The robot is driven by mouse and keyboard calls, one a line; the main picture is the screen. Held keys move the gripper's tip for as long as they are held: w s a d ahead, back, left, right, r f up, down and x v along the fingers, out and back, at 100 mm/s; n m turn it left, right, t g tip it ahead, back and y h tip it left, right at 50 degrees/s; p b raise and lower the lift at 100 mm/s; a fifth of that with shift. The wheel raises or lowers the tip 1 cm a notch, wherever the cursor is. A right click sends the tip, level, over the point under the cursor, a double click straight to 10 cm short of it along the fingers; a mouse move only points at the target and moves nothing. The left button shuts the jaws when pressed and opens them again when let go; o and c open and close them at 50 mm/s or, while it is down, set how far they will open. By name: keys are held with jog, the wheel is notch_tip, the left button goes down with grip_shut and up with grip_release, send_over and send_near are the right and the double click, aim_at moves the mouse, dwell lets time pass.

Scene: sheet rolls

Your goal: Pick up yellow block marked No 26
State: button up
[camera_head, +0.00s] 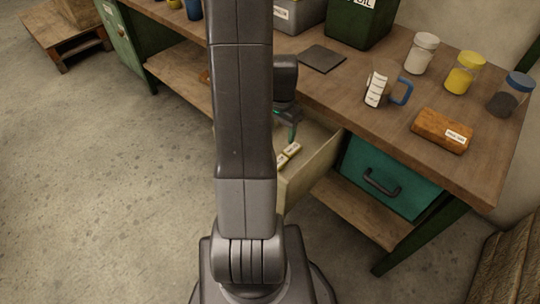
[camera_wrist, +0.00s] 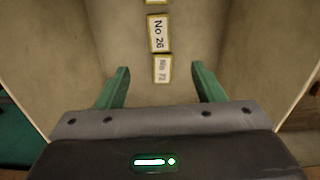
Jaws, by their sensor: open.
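The yellow block marked No 26 (camera_wrist: 158,33) lies in an open drawer, its white label facing up in the wrist view. A second yellow-edged block, whose label seems to read No 72 (camera_wrist: 162,68), lies just below it, closer to my gripper. In the wrist view my gripper (camera_wrist: 161,75) is open and empty, its two green fingers on either side of the line of blocks. In the head view my gripper (camera_head: 290,122) hangs over the drawer, partly hidden behind my arm. Two small yellow blocks (camera_head: 291,149) show there, their labels unreadable.
The drawer's pale walls (camera_wrist: 52,65) rise at both sides; its front panel (camera_head: 312,172) juts from the workbench (camera_head: 335,85). A closed teal drawer (camera_head: 388,178) is to the right. A jug (camera_head: 380,85), jars (camera_head: 465,75) and brown block (camera_head: 440,130) stand on top.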

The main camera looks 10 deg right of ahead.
jog(key=b, duration=0.2)
send_over(282, 160)
jog(key=a, duration=0.1)
jog(key=f, duration=0.9)
jog(key=shift+w+f, duration=0.1)
jog(key=shift+w, duration=0.1)
jog(key=f, duration=0.2)
jog(key=s+f, duration=0.1)
jog(key=f, duration=0.1)
jog(key=shift+f, duration=0.15)
jog(key=shift+w+f+b, duration=0.1)
jog(key=shift+f+b, duration=0.2)
jog(key=shift+f, duration=0.1)
jog(key=c, duration=1.1)
jog(key=shift+r, duration=0.15)
